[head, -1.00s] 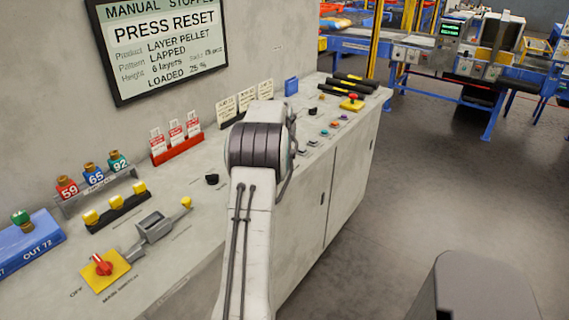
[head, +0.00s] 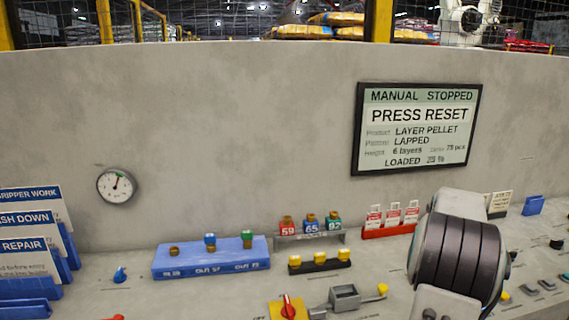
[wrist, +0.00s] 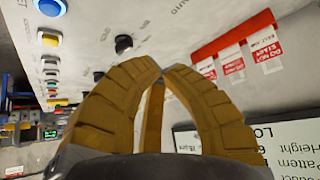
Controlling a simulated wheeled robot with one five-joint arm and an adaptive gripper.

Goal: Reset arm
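My gripper (wrist: 157,72) shows in the wrist view with its two ribbed yellow-brown fingers curved together at the tips. Nothing shows between them. It is over the grey console, near a black knob (wrist: 124,44) and the red rack of white tags (wrist: 235,35); I cannot tell its height. In the head view the gripper is out of sight; only a thick dark-banded joint of my arm shows at the right. The wall display (head: 418,128) reads "MANUAL STOPPED" and "PRESS RESET". In the wrist view, a blue round button (wrist: 50,7) is at the upper left.
The console carries a red switch (head: 287,308), a blue block with padlock-like pieces (head: 211,257), numbered pieces (head: 310,228), yellow-capped parts (head: 319,262) and blue sign holders (head: 35,255) at left. A gauge (head: 117,185) is on the wall. Fencing stands behind the wall.

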